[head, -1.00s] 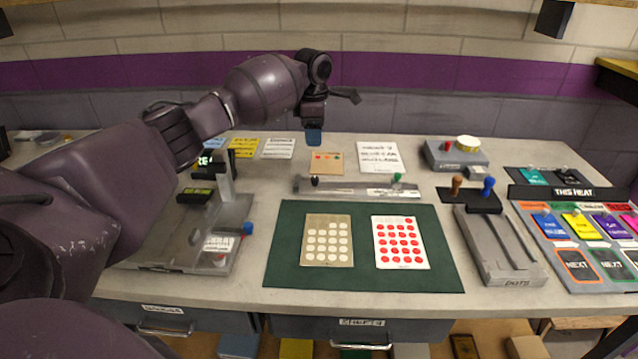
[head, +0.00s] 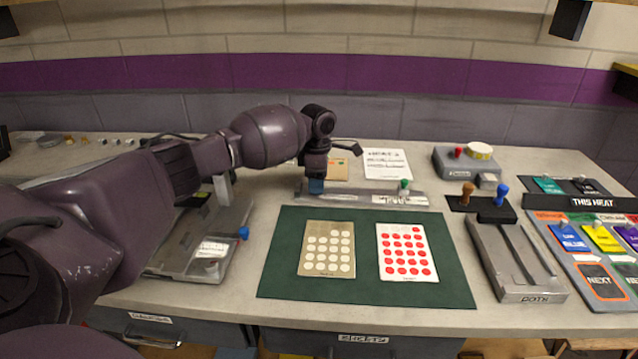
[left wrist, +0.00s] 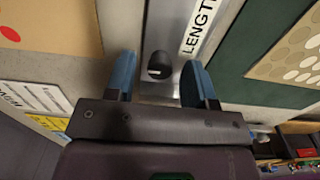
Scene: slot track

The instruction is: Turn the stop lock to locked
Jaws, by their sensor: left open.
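A grey bar (head: 345,194) lies behind the green mat, with a green knob (head: 404,187) toward its right end. In the left wrist view the bar carries a "LENGTH" label (left wrist: 199,25) and a dark knob (left wrist: 158,68), which may be the stop lock. My left gripper (head: 316,187) is over the bar's left end and hides that knob in the head view. In the left wrist view its blue fingers (left wrist: 158,82) are apart, one each side of the dark knob; I cannot tell whether they touch it. My right gripper is out of view.
The green mat (head: 285,270) holds a beige card and a red-dotted card. A grey device with a blue knob (head: 243,233) stands left, partly behind my arm. A slotted grey track (head: 515,260) and a coloured button panel (head: 580,270) stand right.

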